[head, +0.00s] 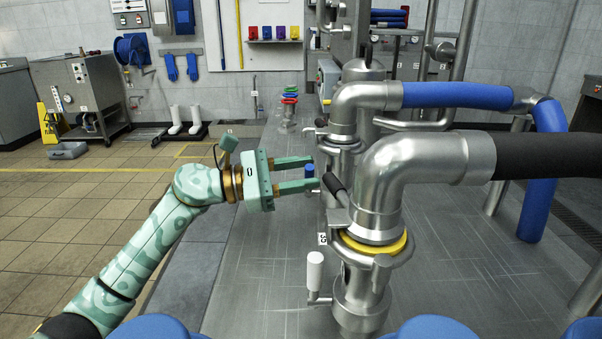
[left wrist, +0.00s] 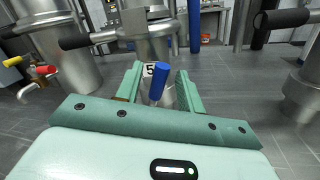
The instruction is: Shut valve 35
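A small tag (head: 322,239), turned on its side and seemingly reading 35, hangs by the yellow-ringed pipe joint (head: 375,243) in the head view. Below it is a valve lever with an upright white grip (head: 315,270). My left gripper (head: 312,174) is open and empty, above and behind that lever. A blue valve grip (head: 309,170) shows by its fingertips; in the left wrist view the blue grip (left wrist: 162,77) stands between the fingers (left wrist: 160,85), and I cannot tell whether they touch it. A tag behind it (left wrist: 149,70) shows a 5, the rest hidden. My right gripper is not in view.
Black clamp handles (head: 335,187) stick out close to my left fingers. Steel pipes, one with a blue sleeve (head: 458,96) and one black (head: 550,156), fill the right side. A red-gripped lever (left wrist: 46,70) shows at left in the wrist view.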

